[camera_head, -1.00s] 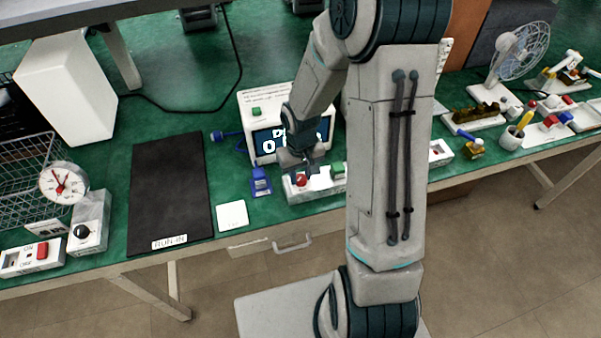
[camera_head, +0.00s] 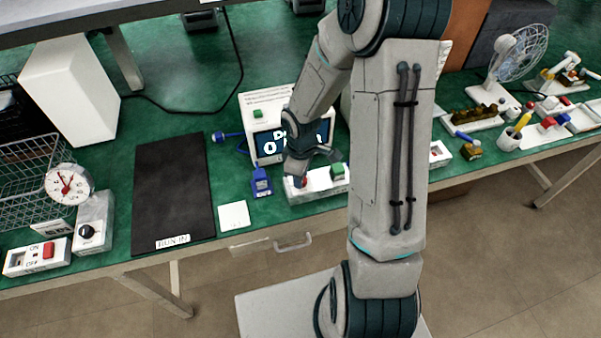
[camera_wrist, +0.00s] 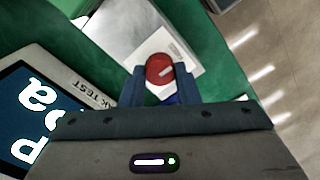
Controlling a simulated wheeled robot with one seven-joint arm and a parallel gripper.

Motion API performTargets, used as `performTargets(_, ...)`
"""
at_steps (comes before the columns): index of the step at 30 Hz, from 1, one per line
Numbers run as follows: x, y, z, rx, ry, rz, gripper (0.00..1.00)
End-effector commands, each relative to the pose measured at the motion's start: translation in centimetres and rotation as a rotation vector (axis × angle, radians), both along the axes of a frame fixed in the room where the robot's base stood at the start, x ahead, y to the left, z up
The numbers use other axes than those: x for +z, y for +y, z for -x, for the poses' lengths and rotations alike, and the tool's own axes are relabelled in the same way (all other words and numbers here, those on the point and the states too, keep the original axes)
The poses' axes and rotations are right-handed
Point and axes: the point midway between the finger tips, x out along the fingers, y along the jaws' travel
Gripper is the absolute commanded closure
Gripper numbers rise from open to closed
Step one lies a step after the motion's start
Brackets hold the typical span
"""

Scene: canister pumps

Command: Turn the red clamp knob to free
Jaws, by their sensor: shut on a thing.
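The red clamp knob (camera_wrist: 158,70) is round with a pale pointer line on top, seen in the wrist view. It sits on a white block, and a sliver of it shows in the head view (camera_head: 301,183) at the block's left end. My gripper (camera_wrist: 160,84) has one finger on each side of the knob and is shut on it. In the head view my gripper (camera_head: 299,175) comes down over the knob and hides most of it. Any lettering beside the knob is not readable.
A green button (camera_head: 337,171) is on the same block, right of the knob. A display box (camera_head: 262,107) stands close behind. A blue bottle-like item (camera_head: 261,183) and a white square pad (camera_head: 234,216) lie to the left. A black mat (camera_head: 170,190) is farther left.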

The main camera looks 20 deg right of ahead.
Motion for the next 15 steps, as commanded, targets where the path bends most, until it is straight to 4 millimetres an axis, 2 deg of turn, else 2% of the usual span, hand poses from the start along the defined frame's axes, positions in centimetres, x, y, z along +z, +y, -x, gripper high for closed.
performTargets(15,0.07,0.03,-0.09,0.068,-0.003,0.000,0.94)
